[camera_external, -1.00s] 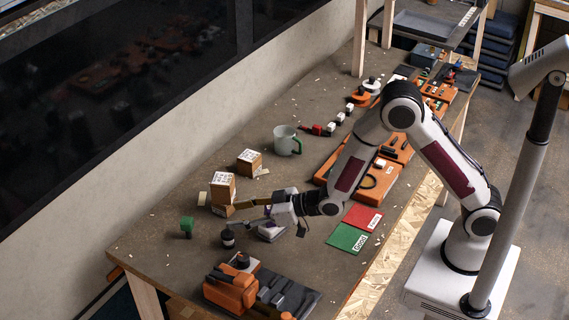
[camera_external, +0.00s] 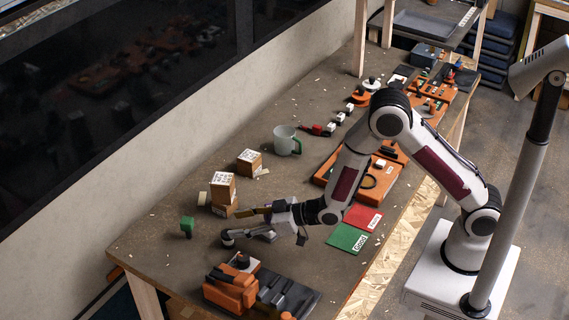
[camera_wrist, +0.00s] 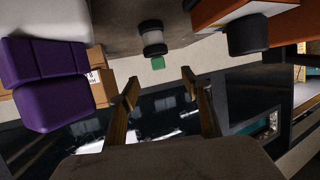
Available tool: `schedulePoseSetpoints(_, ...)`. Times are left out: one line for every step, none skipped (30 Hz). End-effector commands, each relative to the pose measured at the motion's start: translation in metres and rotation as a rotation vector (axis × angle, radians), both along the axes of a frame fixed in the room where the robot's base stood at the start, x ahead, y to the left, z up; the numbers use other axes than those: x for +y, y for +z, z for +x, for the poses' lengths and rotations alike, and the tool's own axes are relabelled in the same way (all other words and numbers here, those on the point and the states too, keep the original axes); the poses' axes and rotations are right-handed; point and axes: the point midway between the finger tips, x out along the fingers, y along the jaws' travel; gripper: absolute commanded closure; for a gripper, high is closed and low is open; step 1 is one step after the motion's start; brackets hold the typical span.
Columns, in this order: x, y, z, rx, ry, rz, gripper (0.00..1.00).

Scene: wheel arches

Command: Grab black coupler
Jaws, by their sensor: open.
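The black coupler (camera_external: 228,238) stands on the table near its left front end, just left of my arm's end. In the wrist view I take it to be the dark cylinder with a pale band (camera_wrist: 152,38), seen beyond the fingertips and roughly in line with the gap between them. My gripper (camera_wrist: 160,88) is open, with its two brown fingers apart and nothing between them. In the external view it is low over the table, and part of the coupler is covered by a grey part. Contact cannot be made out.
Wooden boxes (camera_external: 222,188) are behind my gripper. Purple blocks (camera_wrist: 45,85) fill the wrist view's left. A mug (camera_external: 286,141) stands farther back.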

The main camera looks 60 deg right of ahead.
Motion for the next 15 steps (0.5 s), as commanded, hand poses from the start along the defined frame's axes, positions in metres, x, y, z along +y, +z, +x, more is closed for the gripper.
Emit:
schedulePoseSetpoints(0.000, -0.003, 0.000, 0.001, 0.000, 0.000, 0.52)
schedulePoseSetpoints(0.000, -0.004, 0.000, 0.001, 0.000, 0.000, 0.52)
schedulePoseSetpoints(0.000, -0.007, 0.000, 0.001, 0.000, 0.000, 0.52)
schedulePoseSetpoints(0.000, -0.009, 0.000, 0.002, 0.000, -0.001, 0.52)
schedulePoseSetpoints(0.000, -0.012, 0.000, 0.003, 0.000, -0.001, 0.52)
schedulePoseSetpoints(0.000, -0.015, 0.000, 0.003, 0.000, -0.001, 0.52)
schedulePoseSetpoints(0.000, -0.018, 0.000, 0.003, 0.000, -0.001, 0.52)
schedulePoseSetpoints(0.000, -0.020, 0.000, 0.002, 0.000, -0.001, 0.52)
schedulePoseSetpoints(0.000, -0.024, 0.000, 0.003, 0.000, -0.001, 0.52)
schedulePoseSetpoints(0.000, -0.027, -0.001, 0.004, 0.000, -0.002, 0.52)
schedulePoseSetpoints(0.000, -0.030, -0.001, 0.004, 0.000, -0.002, 0.52)
schedulePoseSetpoints(0.000, -0.034, -0.001, 0.003, 0.000, -0.001, 0.52)
schedulePoseSetpoints(0.000, -0.036, 0.001, 0.001, 0.000, 0.000, 0.52)
schedulePoseSetpoints(0.002, -0.035, 0.005, -0.001, 0.000, 0.000, 0.52)
schedulePoseSetpoints(0.003, -0.037, 0.008, 0.000, 0.000, 0.000, 0.52)
